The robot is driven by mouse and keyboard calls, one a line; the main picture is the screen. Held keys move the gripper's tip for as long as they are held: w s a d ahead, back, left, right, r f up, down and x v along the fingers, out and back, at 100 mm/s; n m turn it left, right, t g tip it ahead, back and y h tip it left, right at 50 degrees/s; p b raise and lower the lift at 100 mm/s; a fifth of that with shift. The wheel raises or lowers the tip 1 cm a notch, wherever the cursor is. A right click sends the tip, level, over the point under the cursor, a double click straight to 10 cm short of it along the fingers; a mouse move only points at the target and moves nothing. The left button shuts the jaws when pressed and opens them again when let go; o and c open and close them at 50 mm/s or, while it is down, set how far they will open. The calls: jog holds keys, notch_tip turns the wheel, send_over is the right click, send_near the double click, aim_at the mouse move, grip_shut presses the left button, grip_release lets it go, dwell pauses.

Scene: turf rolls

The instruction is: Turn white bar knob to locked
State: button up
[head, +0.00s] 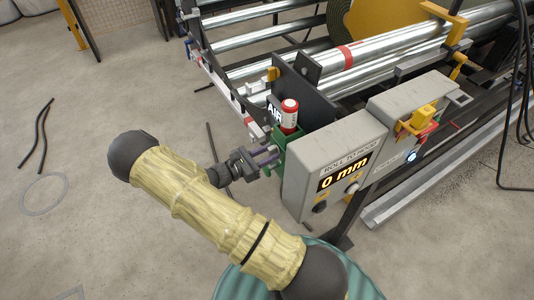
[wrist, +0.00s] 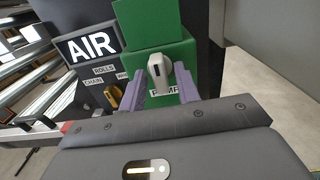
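The white bar knob (wrist: 159,74) sits on the front of a green box (wrist: 155,35) in the wrist view. Its bar points roughly up and down, slightly tilted, with a dark mark along it. A partly hidden label lies just below it. My gripper (wrist: 160,80) has its purple fingers spread, one on each side of the knob, with gaps showing between fingers and knob. In the head view my gripper (head: 265,155) is at the left side of the green box (head: 291,150). The knob is hidden there.
An orange knob (wrist: 113,96) is left of my fingers, under an AIR sign (wrist: 90,44). A red-and-white canister (head: 289,114) stands above the green box. A grey display box (head: 333,160) reading 0 mm is close on the right. Floor at left is mostly clear.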

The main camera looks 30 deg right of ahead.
dwell(0.3)
jog(key=a+b, duration=0.2)
jog(key=a, duration=1.5)
jog(key=shift+s+a, duration=0.2)
jog(key=shift+s, duration=0.1)
jog(key=shift+r, duration=0.1)
jog(key=s+d+r+m+g+y+p, duration=0.45)
jog(key=s+r+m+y, duration=0.2)
jog(key=y, duration=0.25)
jog(key=s+r+m+t+y+p, duration=0.2)
jog(key=r+m+t+y, duration=0.1)
jog(key=r+m, duration=0.3)
jog(key=s+r+m+t+y+p, duration=0.3)
jog(key=r+m+y, duration=0.3)
jog(key=r, duration=0.4)
jog(key=shift+a+p, duration=0.35)
